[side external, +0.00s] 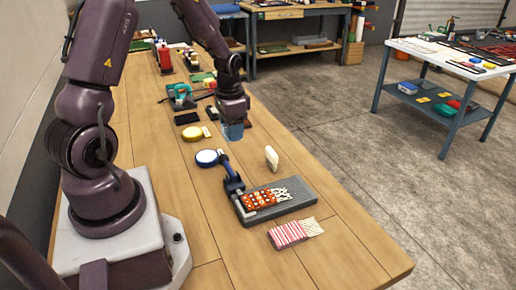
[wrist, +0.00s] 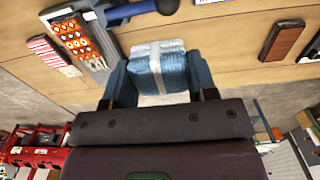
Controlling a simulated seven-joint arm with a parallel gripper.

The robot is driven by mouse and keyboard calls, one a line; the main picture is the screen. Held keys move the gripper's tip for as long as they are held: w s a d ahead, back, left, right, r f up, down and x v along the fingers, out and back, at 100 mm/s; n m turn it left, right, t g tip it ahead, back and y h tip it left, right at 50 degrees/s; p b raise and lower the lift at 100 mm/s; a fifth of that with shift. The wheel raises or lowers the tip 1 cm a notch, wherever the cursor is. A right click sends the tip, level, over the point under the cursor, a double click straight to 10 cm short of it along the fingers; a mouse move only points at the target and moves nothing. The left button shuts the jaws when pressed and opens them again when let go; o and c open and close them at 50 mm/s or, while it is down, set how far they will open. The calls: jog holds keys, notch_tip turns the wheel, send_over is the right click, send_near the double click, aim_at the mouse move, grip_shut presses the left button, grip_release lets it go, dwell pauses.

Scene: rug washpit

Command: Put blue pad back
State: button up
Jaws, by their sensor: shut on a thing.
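My gripper (side external: 233,132) hangs over the wooden bench, pointing down, right of the yellow disc. In the wrist view its blue-grey fingers (wrist: 158,82) are shut on the blue pad (wrist: 174,72), a ribbed blue block with a pale band across it. One finger is on each side of the pad. In the side view the pad is hard to tell apart from the fingers. I cannot tell whether the pad touches the bench.
A grey board (side external: 295,203) holds an orange patterned rug piece (side external: 262,199), with a blue-handled tool (side external: 230,174) at its edge.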

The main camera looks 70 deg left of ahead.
jog(key=w+a+f, duration=0.4)
jog(key=w+a, duration=0.1)
jog(key=w, duration=0.2)
send_over(258, 152)
notch_tip(258, 152, down, 5)
jog(key=shift+s+f, duration=0.1)
jog(key=shift+f, duration=1.6)
jog(key=shift+f, duration=0.2)
jog(key=o, duration=0.8)
jog(key=shift+o, duration=0.2)
jog(key=shift+r, duration=0.15)
